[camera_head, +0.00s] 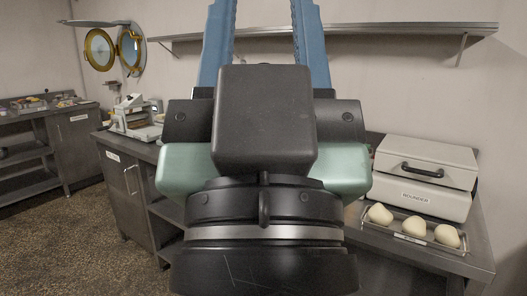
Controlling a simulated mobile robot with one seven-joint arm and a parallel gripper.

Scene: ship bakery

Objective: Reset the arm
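My gripper (262,12) fills the middle of the head view, close to the camera and pointing up and away. Its two blue fingers stand well apart, with bare wall showing between them. The fingertips are cut off by the top edge of the picture. I see nothing held between the visible parts of the fingers. The black and mint-green body behind them hides much of the counter.
At the right, a white rounder machine (425,174) stands on the metal counter (477,254), behind a tray (374,227) with three dough balls (413,226). A wall shelf (400,29) runs behind my fingers. Another machine (135,117) stands left. Open floor (75,240) lies at lower left.

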